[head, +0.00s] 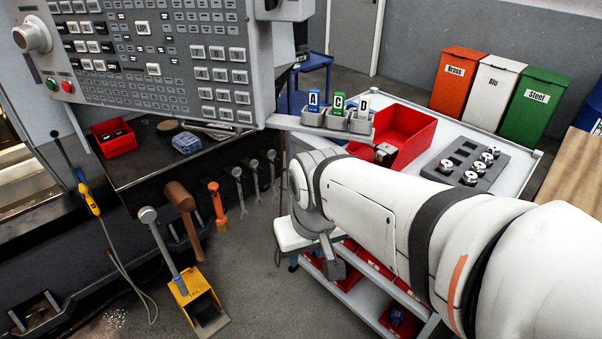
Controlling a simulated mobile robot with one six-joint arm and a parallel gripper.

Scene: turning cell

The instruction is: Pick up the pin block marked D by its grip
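The pin block marked D (362,104) stands upright at the right end of a grey holder (322,131) with cup-like pockets. Its white label faces me; its lower part is hidden in the pocket. A blue block marked A (313,103) and a green block marked C (338,106) stand to its left in the same holder. My white arm reaches in from the right and bends down at the picture's middle. My gripper (333,264) appears as a small dark grey part at its end, below and apart from the holder. Its fingers are too small to make out.
A red open bin (405,135) stands right behind the holder on a white cart (520,165). A dark tray (465,165) with round metal parts is farther right. The machine's control panel (170,60) hangs close on the left. Hand tools hang below it.

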